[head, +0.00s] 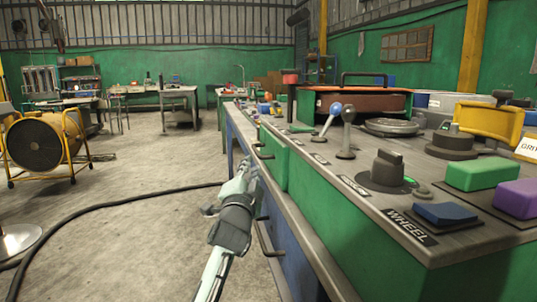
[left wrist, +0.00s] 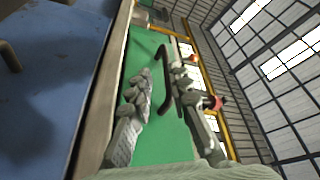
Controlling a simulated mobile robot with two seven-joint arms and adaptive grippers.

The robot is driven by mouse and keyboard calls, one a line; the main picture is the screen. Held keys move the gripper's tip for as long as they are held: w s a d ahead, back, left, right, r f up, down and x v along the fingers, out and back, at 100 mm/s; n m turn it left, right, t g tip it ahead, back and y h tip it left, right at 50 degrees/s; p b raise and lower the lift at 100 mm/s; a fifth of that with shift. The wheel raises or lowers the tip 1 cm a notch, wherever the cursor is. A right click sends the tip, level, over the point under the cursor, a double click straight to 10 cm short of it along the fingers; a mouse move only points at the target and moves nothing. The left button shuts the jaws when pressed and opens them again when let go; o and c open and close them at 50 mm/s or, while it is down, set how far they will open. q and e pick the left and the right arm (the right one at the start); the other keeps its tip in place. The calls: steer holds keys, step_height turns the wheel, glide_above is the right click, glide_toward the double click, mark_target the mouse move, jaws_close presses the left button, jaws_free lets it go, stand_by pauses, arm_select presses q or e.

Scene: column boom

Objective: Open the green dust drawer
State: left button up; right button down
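The green dust drawer (head: 273,158) is a green front in the left side of the long workbench, with a dark bar handle (head: 262,151). In the left wrist view the green front (left wrist: 160,48) fills the middle, and the dark handle (left wrist: 166,93) shows between my fingers. My left gripper (head: 244,178) is open in front of the bench side, just short of the handle in the head view. In the left wrist view its fingers (left wrist: 163,75) stand apart on either side of the handle; contact cannot be told. My right gripper is not in view.
A blue lower front (left wrist: 55,75) with another handle (head: 267,238) lies below the green one. The bench top (head: 335,180) carries levers, knobs and colored blocks. A black cable (head: 120,203) crosses the floor, and a yellow-framed fan (head: 40,142) stands at left.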

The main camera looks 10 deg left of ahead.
mark_target(255, 150)
arm_select(q)
steer(key=x, duration=0.3)
steer(key=r+x, duration=0.1)
steer(key=x, duration=0.2)
steer(key=shift+w+d+r, duration=0.1)
steer(key=shift+w, duration=0.15)
steer(key=shift+w+r, duration=0.1)
steer(key=shift+w, duration=0.55)
jaws_close()
